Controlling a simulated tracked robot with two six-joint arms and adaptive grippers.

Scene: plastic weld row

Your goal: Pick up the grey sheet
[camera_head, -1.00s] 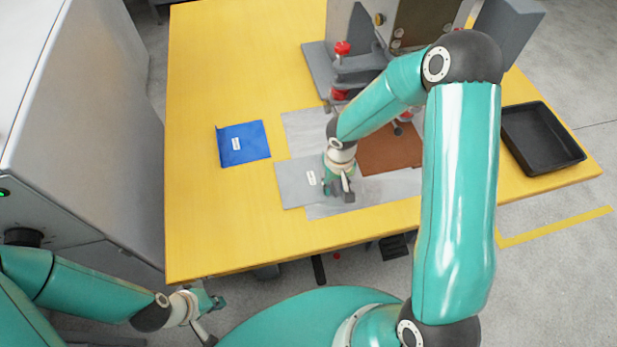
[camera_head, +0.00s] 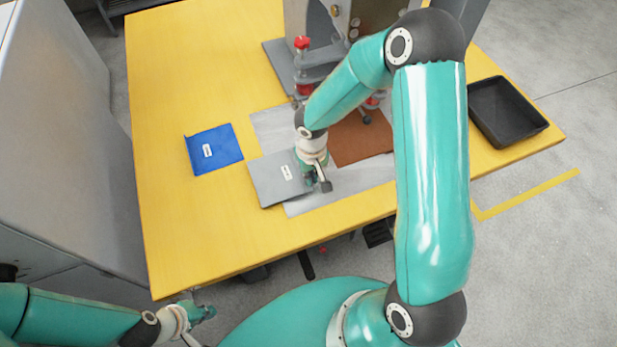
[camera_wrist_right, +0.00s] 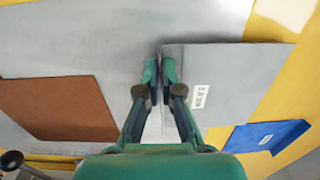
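The grey sheet (camera_head: 270,183) with a small white label lies over the left front part of the pale mat, its left side reaching over the yellow table; it looks slightly raised. In the right wrist view the sheet (camera_wrist_right: 225,75) spreads to the right of the fingers. My right gripper (camera_head: 322,184) is at the sheet's right edge. In the right wrist view its fingertips (camera_wrist_right: 160,72) are close together, one on each side of that edge, so it looks shut on the sheet. My left gripper (camera_head: 201,325) is open and empty, low in front of the table.
A blue sheet (camera_head: 214,149) lies left of the grey one. A brown sheet (camera_head: 360,140) lies on the pale mat (camera_head: 270,125). A machine with red knobs (camera_head: 303,43) stands behind; a black tray (camera_head: 507,112) is at right. The table's left front (camera_head: 190,235) is clear.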

